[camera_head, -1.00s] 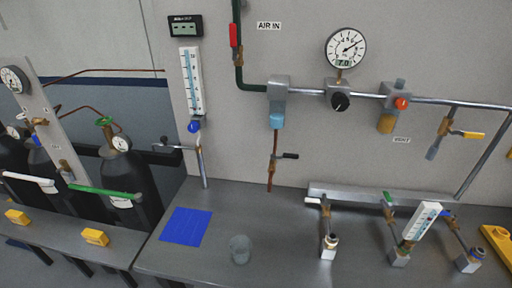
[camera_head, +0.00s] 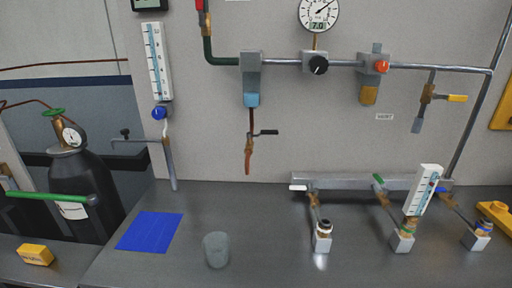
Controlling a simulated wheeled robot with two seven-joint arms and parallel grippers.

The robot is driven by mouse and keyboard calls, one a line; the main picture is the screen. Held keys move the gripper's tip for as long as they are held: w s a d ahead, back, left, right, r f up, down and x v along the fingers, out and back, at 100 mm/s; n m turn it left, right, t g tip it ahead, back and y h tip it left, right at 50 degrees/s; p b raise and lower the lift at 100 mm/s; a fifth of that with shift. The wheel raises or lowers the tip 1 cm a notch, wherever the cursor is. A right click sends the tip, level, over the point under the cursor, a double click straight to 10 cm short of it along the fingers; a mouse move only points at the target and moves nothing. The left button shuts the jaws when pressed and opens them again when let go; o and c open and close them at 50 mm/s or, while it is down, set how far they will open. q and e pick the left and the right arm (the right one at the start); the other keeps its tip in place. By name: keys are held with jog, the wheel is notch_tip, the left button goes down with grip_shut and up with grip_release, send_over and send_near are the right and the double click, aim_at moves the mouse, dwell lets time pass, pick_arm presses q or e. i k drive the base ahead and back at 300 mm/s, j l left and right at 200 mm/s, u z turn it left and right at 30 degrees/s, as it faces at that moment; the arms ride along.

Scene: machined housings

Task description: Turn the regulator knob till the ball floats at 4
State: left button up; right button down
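A black knob (camera_head: 318,65) sits on the regulator body in the wall pipe, directly below a round pressure gauge (camera_head: 318,14) with a green display reading about 7.0. A tall white flow tube with a scale (camera_head: 157,62) hangs on the wall at the left, with a blue knob (camera_head: 159,112) under it. A smaller white flow tube (camera_head: 424,189) stands tilted on a fitting at the right of the bench. The ball and scale numbers are too small to read in either tube. Neither of my grippers is in view.
A clear cup (camera_head: 216,250) and a blue mat (camera_head: 150,232) are on the grey bench (camera_head: 270,215). Valve fittings, one with a white-capped top (camera_head: 322,232), stand at the right. A red-orange knob (camera_head: 382,66) and yellow-handled valve (camera_head: 457,98) are on the pipework. A black cylinder (camera_head: 80,190) stands left.

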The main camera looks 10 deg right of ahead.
aim_at(318, 65)
jog(key=j+z, duration=0.25)
jog(key=z, duration=0.15)
jog(key=j+z, duration=0.25)
jog(key=z, duration=0.15)
jog(key=i, duration=0.05)
